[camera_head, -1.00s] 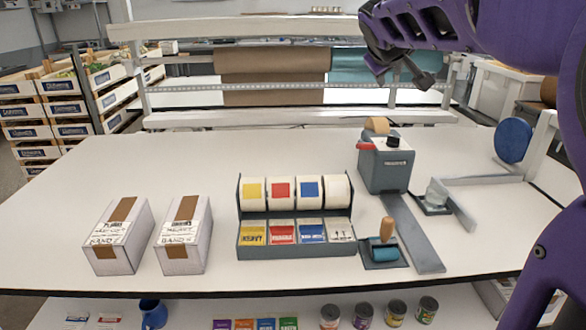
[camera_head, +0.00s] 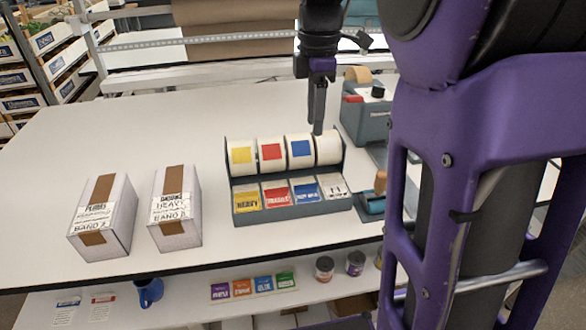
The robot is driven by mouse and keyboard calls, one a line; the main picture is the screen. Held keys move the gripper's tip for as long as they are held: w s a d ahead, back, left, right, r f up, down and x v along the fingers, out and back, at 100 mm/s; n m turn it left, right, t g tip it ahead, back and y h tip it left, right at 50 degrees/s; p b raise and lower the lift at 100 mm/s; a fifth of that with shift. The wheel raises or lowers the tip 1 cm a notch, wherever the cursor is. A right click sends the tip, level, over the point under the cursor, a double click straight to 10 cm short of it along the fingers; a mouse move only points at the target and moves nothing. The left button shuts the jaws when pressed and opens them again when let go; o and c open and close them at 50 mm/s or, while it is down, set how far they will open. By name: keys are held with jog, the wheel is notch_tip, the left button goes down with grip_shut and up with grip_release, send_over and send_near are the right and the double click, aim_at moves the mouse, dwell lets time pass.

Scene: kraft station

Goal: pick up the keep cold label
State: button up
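The blue label (camera_head: 307,192), which I take for the keep cold label though its print is too small to read surely, lies in the front row of the grey label dispenser (camera_head: 290,211). It is between the red fragile label (camera_head: 277,196) and a white label with arrows (camera_head: 335,187). A roll with a blue square (camera_head: 301,150) stands behind it. My gripper (camera_head: 318,128) points down by the rightmost white roll, above and behind the label row, apart from the blue label. It is seen edge-on, so its opening is hidden.
Two white boxes with brown tape (camera_head: 104,214) (camera_head: 175,208) stand to the left. A grey tape machine (camera_head: 366,118) stands right of the dispenser, partly behind my arm. The table's left rear is clear.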

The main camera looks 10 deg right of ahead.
send_over(311, 189)
jog(key=f, duration=1)
jog(key=shift+w+d+f, duration=0.1)
jog(key=shift+w+f, duration=0.05)
jog(key=shift+w, duration=0.05)
jog(key=shift+s+f, duration=0.15)
jog(key=shift+f, duration=2.5)
grip_shut()
